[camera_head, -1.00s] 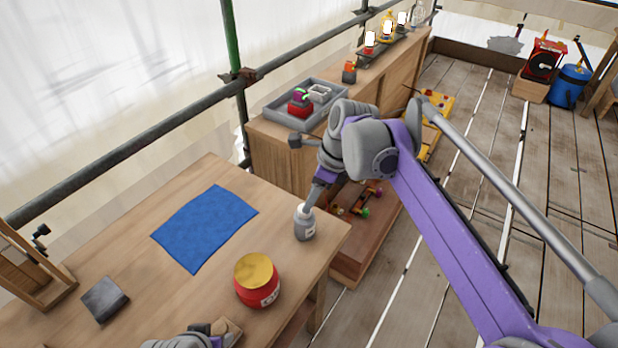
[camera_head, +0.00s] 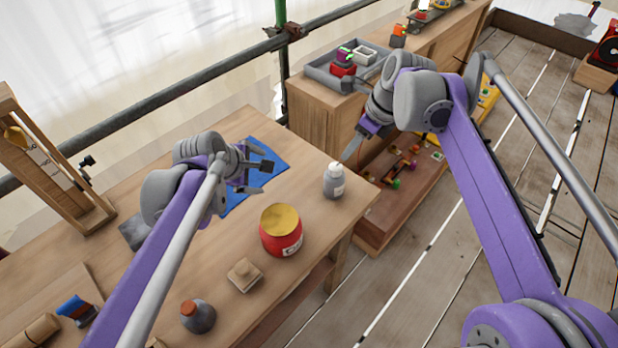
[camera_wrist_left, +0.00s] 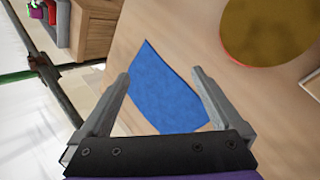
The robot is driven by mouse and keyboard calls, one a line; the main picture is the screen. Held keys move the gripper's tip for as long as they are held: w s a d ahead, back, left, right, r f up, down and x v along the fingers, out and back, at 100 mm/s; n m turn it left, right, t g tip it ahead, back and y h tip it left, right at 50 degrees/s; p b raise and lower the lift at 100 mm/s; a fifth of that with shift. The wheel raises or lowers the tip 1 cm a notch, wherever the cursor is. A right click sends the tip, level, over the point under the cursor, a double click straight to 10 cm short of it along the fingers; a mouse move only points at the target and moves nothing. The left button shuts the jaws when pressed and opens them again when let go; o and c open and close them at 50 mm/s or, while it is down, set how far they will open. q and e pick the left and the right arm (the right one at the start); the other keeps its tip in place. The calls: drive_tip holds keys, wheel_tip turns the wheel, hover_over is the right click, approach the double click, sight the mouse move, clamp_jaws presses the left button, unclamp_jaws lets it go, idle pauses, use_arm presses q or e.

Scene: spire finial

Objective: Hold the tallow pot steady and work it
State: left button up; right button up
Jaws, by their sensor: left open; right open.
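The tallow pot appears to be the round red pot (camera_head: 281,236) with a gold-tan top and a pale label. It stands upright near the table's front edge, and its top shows at upper right in the left wrist view (camera_wrist_left: 268,28). My left gripper (camera_head: 263,178) is open and empty above the blue cloth (camera_head: 268,158), beyond the pot and apart from it. The cloth shows between its fingers in the left wrist view (camera_wrist_left: 165,95). My right gripper (camera_head: 362,146) is open beyond the grey bottle (camera_head: 334,184), touching nothing that I can see.
A wooden block (camera_head: 244,275) and a dark red-capped bottle (camera_head: 198,316) stand near the pot on the table (camera_head: 225,250). A wooden frame (camera_head: 45,165) stands at far left. A grey tray (camera_head: 322,76) sits on the cabinet behind. A scaffold pole runs behind the table.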

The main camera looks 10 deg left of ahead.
use_arm(q)
drive_tip(key=w+d+f+n+h, duration=0.3)
drive_tip(key=d+f+h, duration=0.1)
drive_tip(key=d, duration=0.1)
drive_tip(key=n+h, duration=0.2)
drive_tip(key=h, duration=0.3)
approach(343, 178)
drive_tip(key=f, duration=0.1)
drive_tip(key=w+a+f, duration=0.1)
drive_tip(key=w+f, duration=0.1)
drive_tip(key=shift+w+a, duration=0.25)
drive_tip(key=shift+d+g+h, duration=0.3)
drive_tip(key=shift+d, duration=0.1)
drive_tip(key=x, duration=1)
drive_tip(key=shift+w+d+f, duration=0.1)
drive_tip(key=shift+w+d, duration=0.15)
drive_tip(key=shift+d, duration=0.05)
drive_tip(key=shift+c, duration=0.2)
drive_tip(key=c, duration=1.4)
drive_tip(key=shift+c, duration=0.2)
